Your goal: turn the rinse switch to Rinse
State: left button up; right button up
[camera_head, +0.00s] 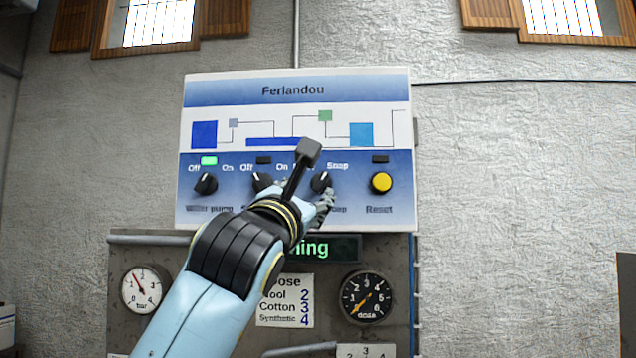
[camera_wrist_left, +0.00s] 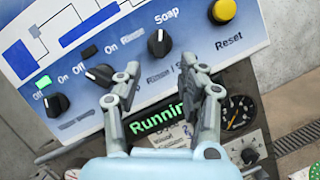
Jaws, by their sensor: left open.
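The rinse switch (camera_head: 321,182) is a black knob, third from the left on the blue and white panel (camera_head: 400,125). Its white mark points up and right, toward "Soap". In the left wrist view the same knob (camera_wrist_left: 159,42) shows clear, with a partly covered label below it. My left gripper (camera_head: 306,192) is just in front of the panel and covers part of the knob row. In the left wrist view my left gripper (camera_wrist_left: 163,70) is open and empty, its fingertips apart and below the knob, not around it. My right gripper is out of view.
A neighbouring knob (camera_wrist_left: 99,76) sits close to my left finger. The water pump knob (camera_head: 206,184) has a lit green lamp above it. A yellow reset button (camera_head: 381,183) is to the right. Below are a "Running" display (camera_head: 335,248) and two gauges.

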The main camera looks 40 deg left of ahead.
aim_at(320, 183)
pick_arm(q)
jog(key=p+x, duration=0.1)
jog(key=x, duration=0.6)
jog(key=shift+w+a+r, duration=0.1)
jog(key=shift+w+r, duration=0.05)
jog(key=shift+w, duration=0.15)
grip_shut()
